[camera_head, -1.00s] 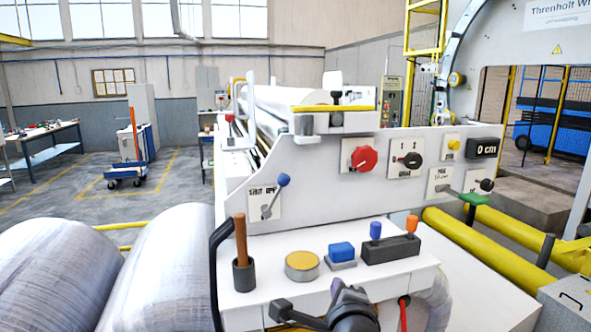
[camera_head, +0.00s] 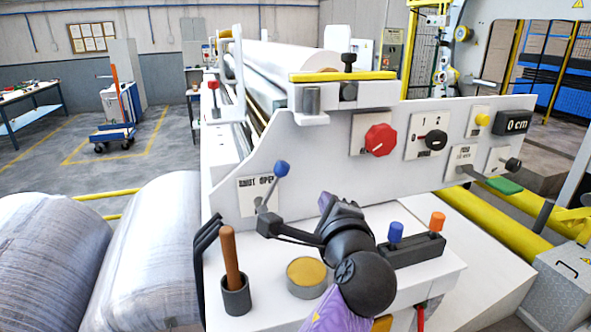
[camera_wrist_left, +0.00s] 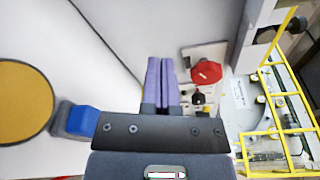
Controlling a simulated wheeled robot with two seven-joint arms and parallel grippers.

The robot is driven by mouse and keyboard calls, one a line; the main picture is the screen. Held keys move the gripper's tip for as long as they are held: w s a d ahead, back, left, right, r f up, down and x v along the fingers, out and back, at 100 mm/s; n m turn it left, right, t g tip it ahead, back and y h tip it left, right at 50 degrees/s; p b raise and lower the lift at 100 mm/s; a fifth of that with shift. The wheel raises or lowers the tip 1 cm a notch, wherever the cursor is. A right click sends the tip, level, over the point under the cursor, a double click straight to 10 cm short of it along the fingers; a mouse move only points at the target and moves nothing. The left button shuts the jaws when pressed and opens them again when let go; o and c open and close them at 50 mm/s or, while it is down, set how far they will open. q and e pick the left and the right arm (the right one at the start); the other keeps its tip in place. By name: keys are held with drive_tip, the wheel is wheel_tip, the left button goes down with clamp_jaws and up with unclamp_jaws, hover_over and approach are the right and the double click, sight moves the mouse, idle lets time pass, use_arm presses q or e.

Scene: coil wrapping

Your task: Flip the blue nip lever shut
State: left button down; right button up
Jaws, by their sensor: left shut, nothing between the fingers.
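The blue nip lever (camera_head: 282,168) is a rod with a blue ball knob on a white plate marked SHUT and OPEN. It leans right, toward OPEN. My left gripper (camera_head: 325,200) is in front of the white panel, to the right of and below the blue knob, and apart from it. Its purple fingers are together and empty. They also show in the left wrist view (camera_wrist_left: 161,80), pointing at the panel. The lever does not show in the left wrist view. My right gripper is not in view.
A red knob (camera_head: 380,140) and a black knob (camera_head: 435,140) sit right of the lever. On the ledge stand a wooden-handled tool in a cup (camera_head: 232,265), a yellow disc (camera_head: 307,272) and a dark block with blue and orange pegs (camera_head: 412,250). Large wrapped rolls (camera_head: 150,250) lie left.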

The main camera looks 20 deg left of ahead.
sight(310, 169)
use_arm(q)
drive_tip(key=p+x, duration=0.2)
drive_tip(key=x, duration=0.8)
drive_tip(key=shift+r, duration=0.1)
drive_tip(key=s+a+p, duration=0.1)
drive_tip(key=s+a+r+p, duration=0.1)
drive_tip(key=p, duration=0.1)
drive_tip(key=shift+s+a+r, duration=0.15)
drive_tip(key=shift+a+r, duration=0.05)
drive_tip(key=shift+r, duration=0.05)
drive_tip(key=shift+s+a, duration=0.15)
drive_tip(key=shift+s, duration=0.05)
drive_tip(key=shift+f, duration=0.1)
drive_tip(key=shift+w, duration=0.1)
